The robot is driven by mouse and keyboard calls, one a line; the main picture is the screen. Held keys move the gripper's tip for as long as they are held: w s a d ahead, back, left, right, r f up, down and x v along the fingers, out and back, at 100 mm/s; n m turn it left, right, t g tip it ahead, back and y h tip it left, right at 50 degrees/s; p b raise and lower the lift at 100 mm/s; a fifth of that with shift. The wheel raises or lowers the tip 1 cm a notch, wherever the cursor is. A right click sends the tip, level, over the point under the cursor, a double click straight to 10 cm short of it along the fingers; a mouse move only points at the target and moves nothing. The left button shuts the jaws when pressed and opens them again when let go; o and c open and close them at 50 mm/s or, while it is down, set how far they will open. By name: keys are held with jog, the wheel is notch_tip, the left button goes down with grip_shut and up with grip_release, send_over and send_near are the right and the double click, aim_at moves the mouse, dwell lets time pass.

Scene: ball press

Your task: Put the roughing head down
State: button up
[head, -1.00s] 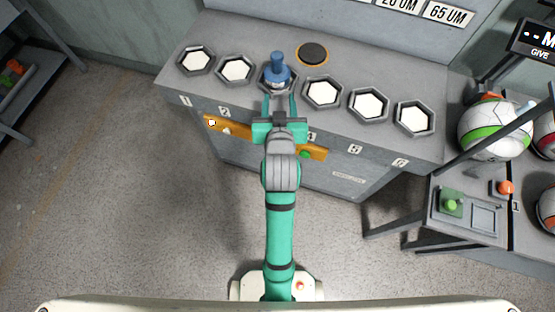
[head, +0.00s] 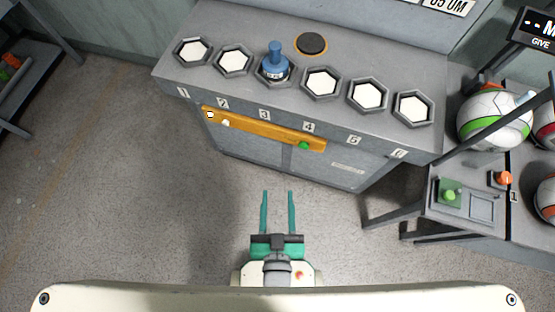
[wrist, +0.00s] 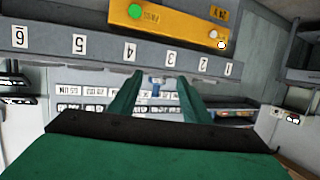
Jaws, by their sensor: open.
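The blue roughing head (head: 275,64) stands upright in the hexagonal socket marked 3 on the grey cabinet top (head: 395,62). My gripper (head: 277,193) is open and empty, well back from the cabinet's front and clear of the head. In the wrist view my gripper's two green fingers (wrist: 155,80) are spread apart with nothing between them. A small blue part of the head (wrist: 156,80) shows far off between the fingers, mostly hidden.
The other sockets, such as socket 4 (head: 321,82), show white insides. A dark round disc (head: 312,43) lies behind them. An orange panel (head: 265,129) with a green button (head: 304,146) is on the cabinet front. A ball rack (head: 470,205) stands right. The floor (head: 150,215) at left is clear.

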jog(key=v, duration=0.6)
jog(key=shift+s, duration=0.25)
